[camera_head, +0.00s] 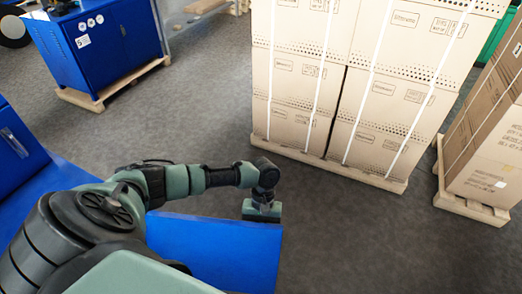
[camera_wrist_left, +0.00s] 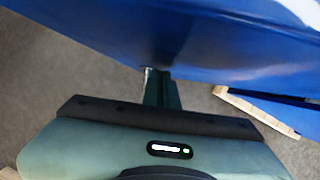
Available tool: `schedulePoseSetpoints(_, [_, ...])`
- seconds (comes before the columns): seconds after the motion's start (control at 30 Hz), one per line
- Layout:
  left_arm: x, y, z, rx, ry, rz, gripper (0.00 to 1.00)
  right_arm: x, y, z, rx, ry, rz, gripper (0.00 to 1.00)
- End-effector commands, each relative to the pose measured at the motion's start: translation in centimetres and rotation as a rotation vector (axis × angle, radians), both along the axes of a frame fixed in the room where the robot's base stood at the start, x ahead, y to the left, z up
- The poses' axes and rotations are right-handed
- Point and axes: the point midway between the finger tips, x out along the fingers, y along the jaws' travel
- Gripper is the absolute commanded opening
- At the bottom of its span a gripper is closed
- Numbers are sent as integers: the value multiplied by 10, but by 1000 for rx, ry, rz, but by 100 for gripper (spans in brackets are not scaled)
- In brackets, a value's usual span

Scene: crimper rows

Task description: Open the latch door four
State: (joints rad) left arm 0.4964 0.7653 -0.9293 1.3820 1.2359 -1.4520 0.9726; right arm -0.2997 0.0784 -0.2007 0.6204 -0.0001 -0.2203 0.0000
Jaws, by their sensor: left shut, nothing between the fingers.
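A flat blue panel (camera_head: 215,248), which looks like a swung-out door, stands out across the bottom middle of the head view. My left gripper (camera_head: 262,209) is at its upper right corner, at or just above the edge. The left wrist view shows the blue panel (camera_wrist_left: 200,45) across the top, with my shut, empty left fingers (camera_wrist_left: 161,88) reaching to its edge. I cannot tell whether they touch. No number or latch shows on this panel. My right gripper is not in view.
A blue cabinet (camera_head: 20,150) with a metal handle stands at the left edge. Another blue cabinet (camera_head: 100,45) stands on a pallet at the back left. Stacked cartons (camera_head: 350,80) on a pallet stand ahead, with more cartons (camera_head: 490,140) at right. Grey floor (camera_head: 200,120) is clear between.

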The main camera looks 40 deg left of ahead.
Motion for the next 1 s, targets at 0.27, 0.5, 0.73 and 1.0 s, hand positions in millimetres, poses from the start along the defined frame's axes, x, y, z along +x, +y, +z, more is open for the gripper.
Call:
schedulePoseSetpoints(0.27, [-4, -2, 2, 1, 2, -10, 0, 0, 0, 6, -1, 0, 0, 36])
schedulePoseSetpoints(0.5, [-42, -26, 9, -3, 5, -114, 0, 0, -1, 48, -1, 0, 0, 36])
schedulePoseSetpoints(0.73, [-73, -42, 4, -2, 2, -200, 0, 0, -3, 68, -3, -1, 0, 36])
schedulePoseSetpoints(1.0, [-76, -43, 0, 0, -1, -212, 0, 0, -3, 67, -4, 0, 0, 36])
